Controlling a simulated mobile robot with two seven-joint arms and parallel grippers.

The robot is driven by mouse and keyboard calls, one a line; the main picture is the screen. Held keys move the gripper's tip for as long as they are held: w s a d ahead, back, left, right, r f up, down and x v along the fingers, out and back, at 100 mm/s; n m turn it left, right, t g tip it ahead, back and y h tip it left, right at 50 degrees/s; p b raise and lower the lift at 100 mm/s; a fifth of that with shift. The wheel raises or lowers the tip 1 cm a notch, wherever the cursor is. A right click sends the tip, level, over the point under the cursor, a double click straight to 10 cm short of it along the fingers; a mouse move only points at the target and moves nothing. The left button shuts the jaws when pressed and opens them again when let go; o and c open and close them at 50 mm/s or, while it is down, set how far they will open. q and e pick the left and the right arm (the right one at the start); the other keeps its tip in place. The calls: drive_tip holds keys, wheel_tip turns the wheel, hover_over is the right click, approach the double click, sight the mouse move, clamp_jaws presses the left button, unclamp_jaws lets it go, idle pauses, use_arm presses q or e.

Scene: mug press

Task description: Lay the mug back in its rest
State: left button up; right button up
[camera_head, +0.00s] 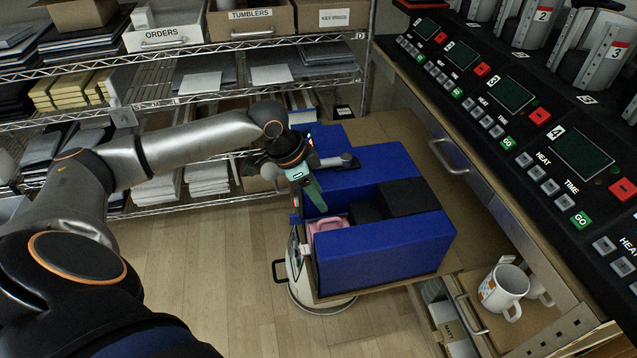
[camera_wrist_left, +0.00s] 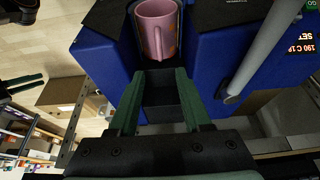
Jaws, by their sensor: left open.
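The pink mug (camera_head: 325,225) sits low in a dark recess between the walls of the blue unit (camera_head: 385,250). In the left wrist view the mug (camera_wrist_left: 158,30) shows its pink wall and open mouth, with the dark lining (camera_wrist_left: 165,93) in front of it. My left gripper (camera_head: 318,200) is over the near left end of the blue unit. In the wrist view its green fingers (camera_wrist_left: 164,74) are apart, with the mug beyond their tips and nothing between them. Whether the mug lies fully on the bottom is hidden.
A grey lever (camera_head: 335,161) sticks out beside the gripper. Numbered control panels (camera_head: 500,90) line the right side. White mugs (camera_head: 503,290) stand in an open drawer at lower right. Wire shelves (camera_head: 180,85) fill the back left. The wooden floor (camera_head: 200,270) is clear.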

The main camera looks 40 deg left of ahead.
sight(334, 218)
use_arm(q)
drive_tip(key=x, duration=1)
drive_tip(key=shift+w+d+f, duration=0.1)
drive_tip(key=shift+d+f, duration=0.05)
drive_tip(key=shift+f, duration=0.1)
clamp_jaws()
idle(0.9)
drive_tip(key=shift+r+p, duration=0.2)
drive_tip(key=shift+p, duration=0.2)
idle(0.5)
drive_tip(key=shift+s+a+r+p, duration=0.1)
drive_tip(key=shift+s+a+p, duration=1.55)
drive_tip(key=shift+s, duration=0.4)
drive_tip(key=s+a, duration=0.5)
drive_tip(key=s, duration=0.1)
drive_tip(key=shift+a+p, duration=0.25)
drive_tip(key=shift+p, duration=0.05)
